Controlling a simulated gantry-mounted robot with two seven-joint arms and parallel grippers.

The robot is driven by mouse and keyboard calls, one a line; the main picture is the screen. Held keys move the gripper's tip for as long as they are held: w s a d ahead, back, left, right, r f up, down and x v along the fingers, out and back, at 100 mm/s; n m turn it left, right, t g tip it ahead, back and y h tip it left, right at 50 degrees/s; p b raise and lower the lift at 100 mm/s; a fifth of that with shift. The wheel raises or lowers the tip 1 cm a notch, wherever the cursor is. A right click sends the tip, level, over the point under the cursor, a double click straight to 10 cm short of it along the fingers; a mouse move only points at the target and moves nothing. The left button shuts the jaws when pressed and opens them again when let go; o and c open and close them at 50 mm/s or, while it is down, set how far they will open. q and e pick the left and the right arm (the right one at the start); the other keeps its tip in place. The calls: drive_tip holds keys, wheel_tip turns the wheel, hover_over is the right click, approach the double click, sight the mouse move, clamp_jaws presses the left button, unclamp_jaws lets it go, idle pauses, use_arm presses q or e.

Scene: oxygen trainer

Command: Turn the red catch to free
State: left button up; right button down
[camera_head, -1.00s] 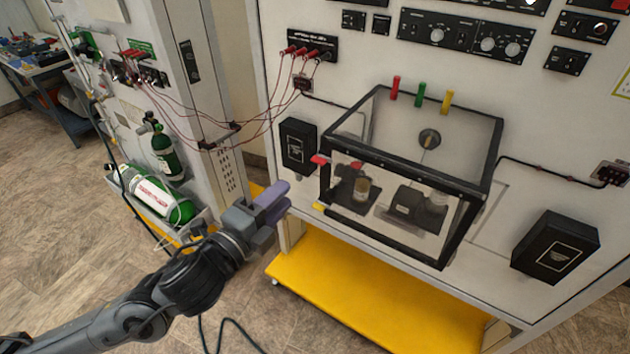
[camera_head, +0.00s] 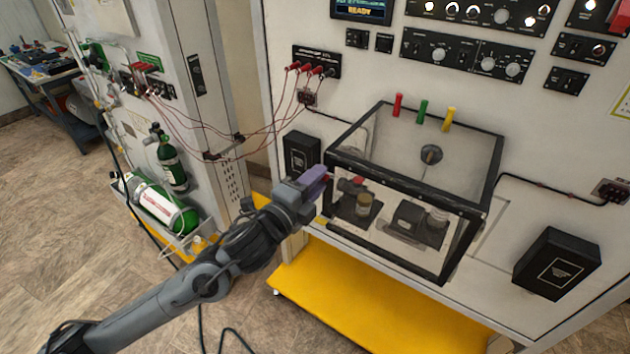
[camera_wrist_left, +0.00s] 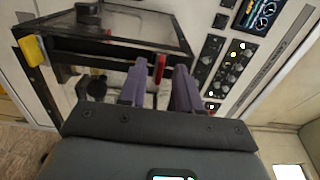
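The red catch (camera_wrist_left: 160,69) shows in the left wrist view as a small red bar at the edge of the clear box. My left gripper (camera_wrist_left: 161,76) is open, with one purple finger on each side of the red catch. A gap seems to show on both sides, and I cannot tell whether either finger touches it. In the head view my left gripper (camera_head: 320,177) is at the upper left front corner of the black-framed clear box (camera_head: 418,196) and mostly hides the catch. My right gripper is not in view.
A yellow catch (camera_wrist_left: 33,50) sits on the same box edge. Black wall boxes (camera_head: 301,155) (camera_head: 557,263) flank the clear box. Red cables (camera_head: 270,135) hang behind my left arm. A yellow shelf (camera_head: 380,300) lies below, with open floor at left.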

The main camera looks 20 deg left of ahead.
use_arm(q)
drive_tip(key=shift+c, duration=0.3)
clamp_jaws()
drive_tip(key=n+p, duration=0.5)
drive_tip(key=n, duration=0.1)
drive_tip(key=n+p, duration=0.5)
drive_tip(key=n, duration=0.1)
drive_tip(key=n+p, duration=0.4)
drive_tip(key=n, duration=0.2)
drive_tip(key=shift+a+r+p, duration=0.15)
drive_tip(key=shift+r+p, duration=0.1)
drive_tip(key=shift+p, duration=0.15)
idle(0.5)
drive_tip(key=shift+o, duration=0.3)
unclamp_jaws()
